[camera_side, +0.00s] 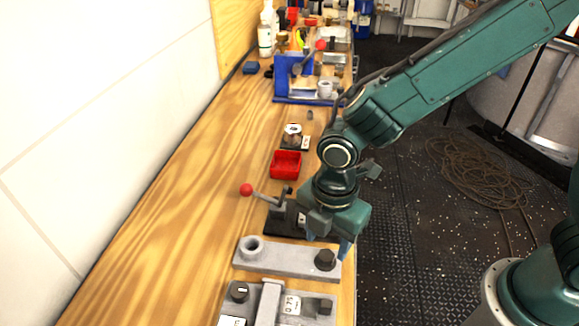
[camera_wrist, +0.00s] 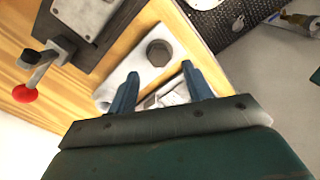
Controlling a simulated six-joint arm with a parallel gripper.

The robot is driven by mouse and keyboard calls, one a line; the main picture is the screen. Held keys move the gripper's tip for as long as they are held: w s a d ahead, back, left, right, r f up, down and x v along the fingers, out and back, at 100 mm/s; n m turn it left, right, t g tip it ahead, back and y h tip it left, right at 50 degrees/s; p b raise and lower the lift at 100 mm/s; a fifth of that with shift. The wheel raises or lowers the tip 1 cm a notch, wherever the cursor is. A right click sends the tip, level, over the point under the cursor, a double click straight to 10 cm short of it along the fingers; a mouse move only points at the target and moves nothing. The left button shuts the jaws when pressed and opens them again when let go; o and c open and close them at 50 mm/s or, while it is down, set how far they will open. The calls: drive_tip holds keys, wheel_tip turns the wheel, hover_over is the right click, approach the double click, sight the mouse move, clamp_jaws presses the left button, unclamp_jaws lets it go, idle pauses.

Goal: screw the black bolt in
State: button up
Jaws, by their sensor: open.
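A black bolt (camera_side: 325,259) with a hex head stands at the right end of a light grey plate (camera_side: 285,259). A raised round socket (camera_side: 250,246) is at the plate's left end. In the wrist view the bolt's head (camera_wrist: 158,52) shows just beyond my fingertips, and part of the plate (camera_wrist: 136,58) shows around it. My gripper (camera_side: 328,243) is open and empty, pointing down close to the bolt. In the wrist view my two blue fingers (camera_wrist: 158,80) are spread wide, apart from the bolt. How deep the bolt sits is hidden.
A black toggle clamp with a red knob (camera_side: 246,189) stands just behind the plate. A grey fixture (camera_side: 264,304) with dark knobs is in front. A red bin (camera_side: 286,164) and a blue fixture (camera_side: 292,78) are farther back. The bench's left side is clear.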

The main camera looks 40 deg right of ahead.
sight(325, 256)
drive_tip(key=shift+f, duration=2.1)
drive_tip(key=c, duration=1)
